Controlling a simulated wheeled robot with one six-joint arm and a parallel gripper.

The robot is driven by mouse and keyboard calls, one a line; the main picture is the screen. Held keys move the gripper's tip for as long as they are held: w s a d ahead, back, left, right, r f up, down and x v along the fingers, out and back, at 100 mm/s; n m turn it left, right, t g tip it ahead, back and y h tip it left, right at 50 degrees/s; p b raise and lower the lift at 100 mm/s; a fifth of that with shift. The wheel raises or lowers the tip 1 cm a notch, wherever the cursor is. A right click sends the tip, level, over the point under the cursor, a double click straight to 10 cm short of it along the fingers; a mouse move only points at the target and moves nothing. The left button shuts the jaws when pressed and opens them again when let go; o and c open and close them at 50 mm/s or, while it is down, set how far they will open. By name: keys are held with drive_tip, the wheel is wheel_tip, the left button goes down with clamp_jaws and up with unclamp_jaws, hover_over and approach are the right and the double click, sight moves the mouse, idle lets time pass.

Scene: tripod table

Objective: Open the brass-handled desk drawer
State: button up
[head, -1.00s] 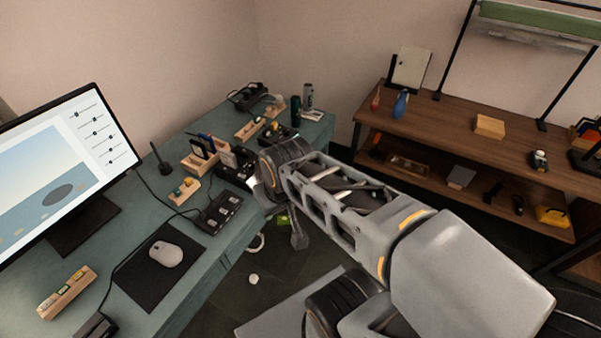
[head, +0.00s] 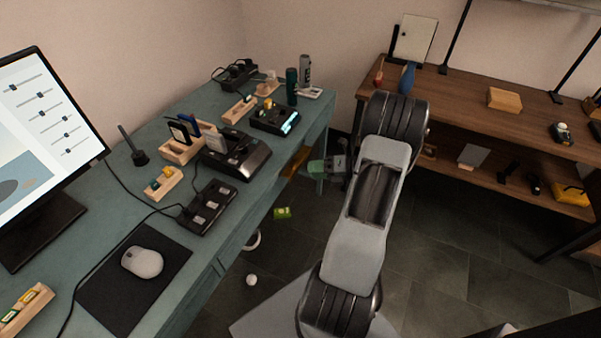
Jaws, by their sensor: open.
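The teal desk (head: 95,205) runs along the left, seen from above. Its front side (head: 205,285) shows only as a steep, narrow strip, and I cannot make out a drawer front or a brass handle on it. A small orange-yellow patch (head: 295,163) shows just past the desk's front edge; I cannot tell what it is. My arm stands in the middle, to the right of the desk and apart from it in the picture.
On the desk are a monitor (head: 40,130), a mouse (head: 142,261), black devices (head: 238,155) and a green can (head: 292,87). A wooden shelf unit (head: 470,100) stands at right.

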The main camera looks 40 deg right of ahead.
sight(302, 164)
drive_tip(key=s+d+f+m+t+h+b, duration=0.1)
drive_tip(key=s+d+f+m+t+h, duration=0.15)
drive_tip(key=d+f+m+t, duration=0.4)
drive_tip(key=shift+m+g+h, duration=0.35)
drive_tip(key=shift+m+g, duration=0.4)
drive_tip(key=shift+m, duration=0.2)
drive_tip(key=x, duration=0.4)
drive_tip(key=b+x, duration=0.1)
drive_tip(key=x, duration=0.3)
drive_tip(key=d+x, duration=0.1)
drive_tip(key=x, duration=0.4)
drive_tip(key=shift+w+a+r, duration=0.1)
drive_tip(key=shift+w+r, duration=0.1)
drive_tip(key=shift+w, duration=0.15)
drive_tip(key=shift+c, duration=0.2)
clamp_jaws()
